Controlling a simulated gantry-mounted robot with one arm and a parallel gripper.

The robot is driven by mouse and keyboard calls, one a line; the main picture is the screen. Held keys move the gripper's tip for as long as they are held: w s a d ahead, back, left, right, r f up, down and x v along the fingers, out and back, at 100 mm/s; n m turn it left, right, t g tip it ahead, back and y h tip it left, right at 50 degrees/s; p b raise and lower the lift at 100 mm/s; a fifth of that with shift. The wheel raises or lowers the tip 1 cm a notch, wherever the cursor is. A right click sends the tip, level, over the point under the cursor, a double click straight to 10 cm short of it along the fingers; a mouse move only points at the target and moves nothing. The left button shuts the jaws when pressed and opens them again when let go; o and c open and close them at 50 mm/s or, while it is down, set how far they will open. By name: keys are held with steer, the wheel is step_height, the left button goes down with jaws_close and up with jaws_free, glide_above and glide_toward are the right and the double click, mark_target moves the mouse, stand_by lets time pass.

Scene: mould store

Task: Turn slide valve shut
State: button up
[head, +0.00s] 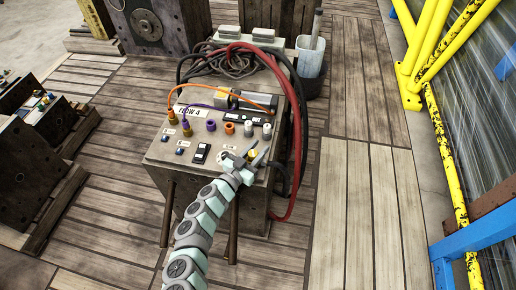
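A small yellow knob (252,152) sits at the front right. I cannot tell for sure which part is the slide valve. My gripper (258,152) is over this front right corner, its two grey fingers apart, with the yellow knob between or just behind them. Contact cannot be made out.
Orange and purple leads loop over the panel. Thick red hoses (301,150) hang down the box's right side, and dark cables (235,62) lie coiled behind. Heavy mould blocks (35,165) stand at left. A yellow and blue rack (425,60) is at right. Plank floor between is clear.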

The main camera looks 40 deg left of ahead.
steer(key=o, duration=0.4)
steer(key=shift+o, duration=0.2)
steer(key=shift+s, duration=0.2)
steer(key=s+p, duration=0.1)
steer(key=s, duration=0.2)
steer(key=s+p, duration=0.2)
steer(key=s, duration=0.2)
steer(key=s+d+p, duration=0.1)
steer(key=s, duration=0.2)
steer(key=shift+s+d+p, duration=0.1)
steer(key=shift+s+p, duration=0.1)
steer(key=shift+p, duration=0.2)
